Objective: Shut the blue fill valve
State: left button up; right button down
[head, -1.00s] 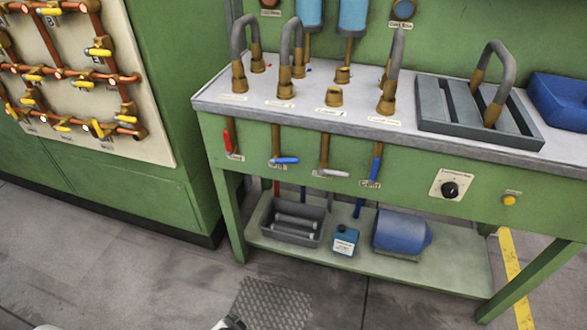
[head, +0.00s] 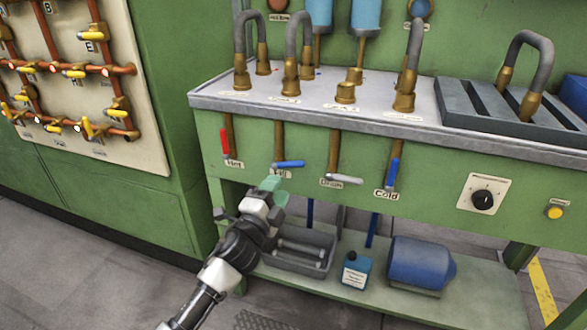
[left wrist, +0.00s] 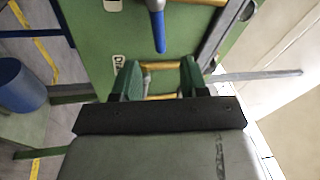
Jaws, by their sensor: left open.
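The blue fill valve handle (head: 288,164) points sideways to the right from its brown pipe, above the Fill label. It also shows at the top of the left wrist view (left wrist: 157,28). My left gripper (head: 270,184) is just below and slightly left of it in the head view, with its green fingertips near the label. In the left wrist view the left gripper (left wrist: 159,80) is open and empty, and the blue handle appears beyond the fingertips, not between them. I cannot see contact. My right gripper is in no view.
The red hot handle (head: 225,142) is to the left; the pale drain handle (head: 344,179) and blue cold handle (head: 393,173) are to the right. The bench top (head: 330,113) overhangs the valves. A grey bin (head: 315,270) and blue bottle (head: 355,270) stand on the lower shelf.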

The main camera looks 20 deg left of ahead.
aim_at(293, 164)
pick_arm(q)
jog(key=b+x, duration=0.1)
jog(key=x, duration=0.8)
jog(key=shift+d+f, duration=0.1)
jog(key=shift+c, duration=0.3)
grip_shut()
